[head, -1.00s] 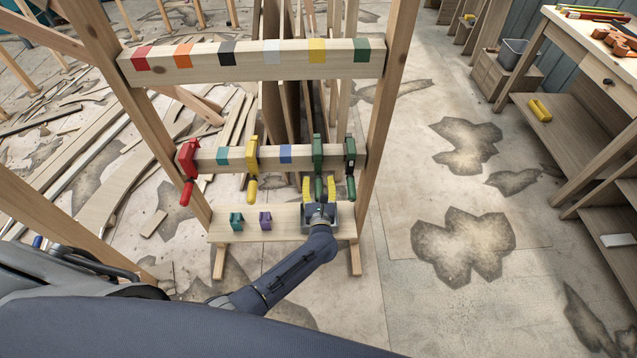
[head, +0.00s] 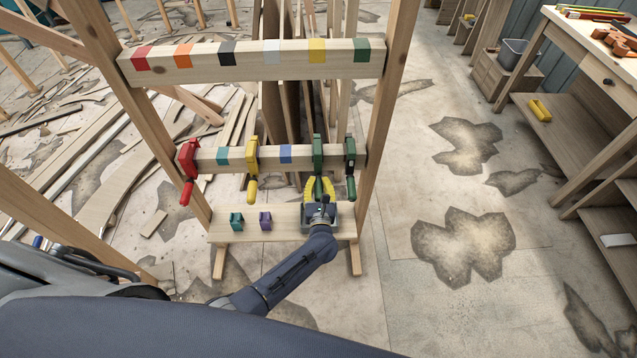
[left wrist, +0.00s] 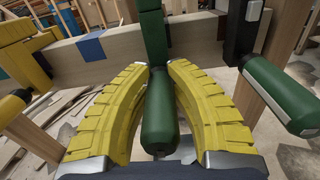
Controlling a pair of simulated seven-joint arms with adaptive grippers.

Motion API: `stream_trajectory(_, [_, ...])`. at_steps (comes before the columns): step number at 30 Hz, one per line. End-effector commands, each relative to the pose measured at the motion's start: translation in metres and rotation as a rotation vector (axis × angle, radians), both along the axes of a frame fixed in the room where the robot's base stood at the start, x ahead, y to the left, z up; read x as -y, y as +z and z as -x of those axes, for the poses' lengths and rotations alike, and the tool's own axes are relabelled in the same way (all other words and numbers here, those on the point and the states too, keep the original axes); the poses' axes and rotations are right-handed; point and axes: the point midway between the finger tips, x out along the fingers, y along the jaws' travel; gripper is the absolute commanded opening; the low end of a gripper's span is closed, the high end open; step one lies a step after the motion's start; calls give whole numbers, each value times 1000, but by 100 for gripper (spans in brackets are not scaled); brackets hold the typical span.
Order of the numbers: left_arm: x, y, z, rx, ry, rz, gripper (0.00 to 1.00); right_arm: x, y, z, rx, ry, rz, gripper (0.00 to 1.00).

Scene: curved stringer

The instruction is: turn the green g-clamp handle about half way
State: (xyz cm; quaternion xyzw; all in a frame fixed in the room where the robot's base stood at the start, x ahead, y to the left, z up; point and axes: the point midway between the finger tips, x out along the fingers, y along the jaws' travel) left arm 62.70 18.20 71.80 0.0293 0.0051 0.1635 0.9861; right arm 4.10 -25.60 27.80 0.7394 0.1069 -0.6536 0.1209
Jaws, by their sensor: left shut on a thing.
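The green g-clamp (head: 318,153) hangs on the middle rail of the wooden rack, with its handle (head: 319,187) pointing down and toward me. In the left wrist view the dark green handle (left wrist: 159,115) lies between the yellow fingers. My left gripper (head: 319,187) is shut on this handle, one finger on each side; it fills the lower middle of the left wrist view (left wrist: 159,75). A second clamp, black with a green handle (head: 351,188), hangs just to the right, and its handle (left wrist: 280,95) shows at the right of the wrist view. My right gripper is not in view.
A yellow clamp (head: 252,160) and a red clamp (head: 187,160) hang farther left on the middle rail (head: 270,157). A workbench (head: 560,40) stands at the right, with clear floor between.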

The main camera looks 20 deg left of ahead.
Motion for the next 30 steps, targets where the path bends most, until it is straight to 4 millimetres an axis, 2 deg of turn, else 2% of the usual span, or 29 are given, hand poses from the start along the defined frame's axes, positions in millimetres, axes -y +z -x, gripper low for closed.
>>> stream_trajectory(8, [1, 0, 0, -67, 0, -195, 0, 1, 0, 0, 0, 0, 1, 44])
stream_trajectory(30, [3, -1, -1, -294, -1, -862, 0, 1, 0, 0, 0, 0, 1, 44])
